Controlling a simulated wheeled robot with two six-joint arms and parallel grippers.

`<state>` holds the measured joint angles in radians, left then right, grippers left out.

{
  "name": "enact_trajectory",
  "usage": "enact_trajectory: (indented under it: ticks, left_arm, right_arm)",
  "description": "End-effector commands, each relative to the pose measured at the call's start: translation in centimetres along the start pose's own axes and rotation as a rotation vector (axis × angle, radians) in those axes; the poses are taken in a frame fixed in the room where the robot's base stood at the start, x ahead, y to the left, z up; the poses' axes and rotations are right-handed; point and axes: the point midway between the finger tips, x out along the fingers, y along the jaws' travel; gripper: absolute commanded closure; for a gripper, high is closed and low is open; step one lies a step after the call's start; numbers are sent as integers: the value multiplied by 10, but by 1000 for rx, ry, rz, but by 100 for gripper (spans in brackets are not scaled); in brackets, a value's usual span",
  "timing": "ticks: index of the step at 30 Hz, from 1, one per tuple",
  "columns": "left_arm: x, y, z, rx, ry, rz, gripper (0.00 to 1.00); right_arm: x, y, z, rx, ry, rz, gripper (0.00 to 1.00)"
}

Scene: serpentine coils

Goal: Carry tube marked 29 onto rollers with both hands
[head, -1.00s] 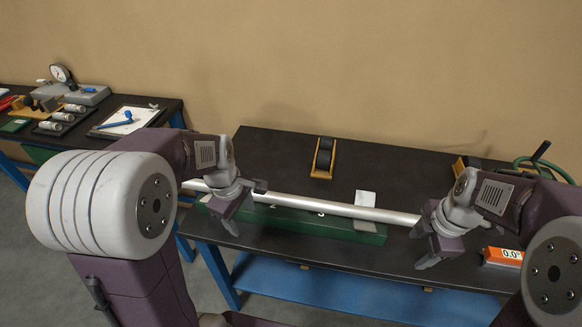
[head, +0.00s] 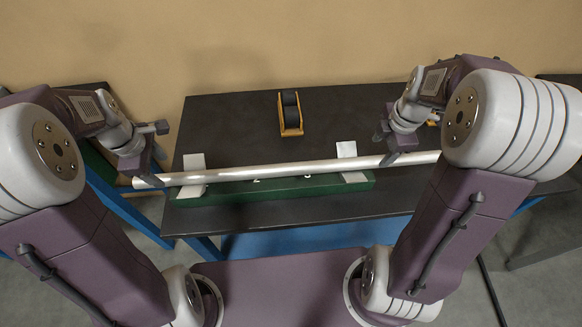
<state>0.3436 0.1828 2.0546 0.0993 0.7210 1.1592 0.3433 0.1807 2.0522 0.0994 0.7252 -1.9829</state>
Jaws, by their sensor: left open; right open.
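A long pale metal tube (head: 270,172) lies along a green holder (head: 225,193) near the table's front edge, across two light pads. Only parts of the holder's marking show; I cannot read a full 29. A roller stand (head: 290,115), orange with black rollers, stands behind the tube near the middle. My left gripper (head: 150,160) is open at the tube's left end. My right gripper (head: 388,146) is open at the tube near its right end. I cannot tell whether either touches it. My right arm hides the area beyond the tube's right end.
The dark table (head: 225,125) is clear around the roller stand. A small orange part (head: 432,123) shows behind my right gripper, mostly hidden. A tan wall rises behind the table. Another dark bench (head: 560,85) is partly visible at the far right.

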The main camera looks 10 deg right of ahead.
Motion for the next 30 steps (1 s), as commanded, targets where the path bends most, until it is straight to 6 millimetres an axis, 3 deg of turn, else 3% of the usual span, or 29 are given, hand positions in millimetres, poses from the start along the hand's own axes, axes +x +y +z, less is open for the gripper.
enact_trajectory:
  ticks: [6,12,23,24,30]
  left_arm:
    - [41,-1,1,-1,-2,-5,41]
    - [65,-1,0,0,-1,-3,41]
    - [71,0,0,0,0,0,41]
    - [71,0,0,0,0,0,44]
    - [70,0,0,0,0,0,99]
  right_arm:
    - [41,-1,-1,0,2,-6,41]
    - [65,-1,0,0,1,-4,41]
    - [71,0,0,0,0,-1,41]
    - [71,0,0,0,0,-1,44]
    - [71,0,0,0,0,-1,99]
